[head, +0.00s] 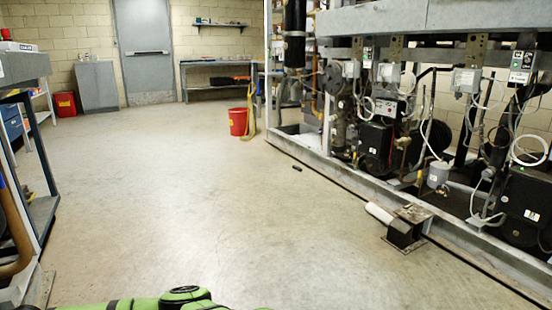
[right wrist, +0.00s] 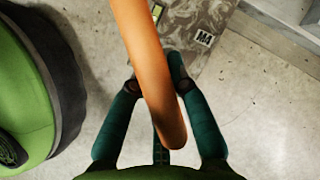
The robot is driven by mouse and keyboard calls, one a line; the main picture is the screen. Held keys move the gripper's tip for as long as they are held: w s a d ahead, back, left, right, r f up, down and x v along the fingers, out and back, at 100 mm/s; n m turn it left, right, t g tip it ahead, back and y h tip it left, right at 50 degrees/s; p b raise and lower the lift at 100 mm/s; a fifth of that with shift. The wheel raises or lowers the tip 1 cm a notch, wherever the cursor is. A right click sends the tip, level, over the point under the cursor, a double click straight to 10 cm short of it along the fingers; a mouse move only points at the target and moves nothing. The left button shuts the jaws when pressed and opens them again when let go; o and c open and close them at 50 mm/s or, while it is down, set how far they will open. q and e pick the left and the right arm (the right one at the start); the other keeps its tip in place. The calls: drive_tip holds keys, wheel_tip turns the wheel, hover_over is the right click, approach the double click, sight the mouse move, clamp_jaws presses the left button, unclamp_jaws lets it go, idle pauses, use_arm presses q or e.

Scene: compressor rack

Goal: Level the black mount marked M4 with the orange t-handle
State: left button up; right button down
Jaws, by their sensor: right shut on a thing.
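The orange t-handle (right wrist: 150,62) crosses the right wrist view from the top edge down to the fingers. My right gripper (right wrist: 153,84) is shut on it, one dark green finger on each side. Beyond it shows part of a mottled metal plate with a white label reading M4 (right wrist: 204,38) and a yellow-green patch; the handle hides some of the plate. In the head view a black mount (head: 403,234) with a plate on top stands on the floor by the rack's rail; its marking is unreadable there. Neither gripper shows in the head view.
The compressor rack (head: 450,20) fills the right, with a long base rail (head: 340,178). A white cylinder (head: 379,212) lies against the mount, and a small dark object (head: 297,168) lies on the floor. A red bucket (head: 238,121) stands farther back. The middle floor is clear.

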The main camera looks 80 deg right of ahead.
drive_tip(key=shift+a, duration=0.1)
drive_tip(key=n+g+b, duration=0.1)
drive_tip(key=n+b, duration=0.1)
drive_tip(key=b, duration=0.1)
drive_tip(key=shift+b, duration=0.35)
idle(0.8)
drive_tip(key=n+g+b, duration=0.1)
drive_tip(key=n+b, duration=0.1)
drive_tip(key=b, duration=0.1)
drive_tip(key=shift+w+n+g+b, duration=0.15)
drive_tip(key=shift+n+g+b, duration=0.15)
drive_tip(key=shift+n, duration=0.1)
